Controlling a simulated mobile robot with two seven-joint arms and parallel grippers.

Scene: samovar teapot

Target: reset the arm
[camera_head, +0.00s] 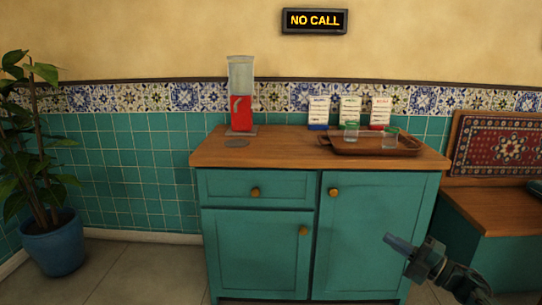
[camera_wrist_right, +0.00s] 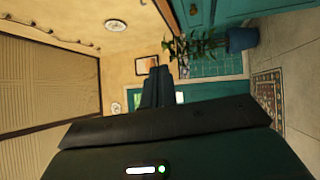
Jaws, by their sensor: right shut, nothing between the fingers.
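My right gripper (camera_head: 398,243) is at the lower right in the head view, in front of the teal cabinet (camera_head: 260,225) and below its wooden top. It is shut and empty, and its fingers point up and to the left. In the right wrist view, the dark shut fingers (camera_wrist_right: 157,88) stand up in the middle, with only the room beyond them. My left gripper is not in view.
On the cabinet top stand a clear-and-red dispenser (camera_head: 240,112), a tray (camera_head: 342,147) with glasses, and several labelled packets (camera_head: 350,108). A lit "NO CALL" sign (camera_head: 314,20) hangs above. A potted plant (camera_head: 53,245) stands left, a bench (camera_head: 490,210) right.

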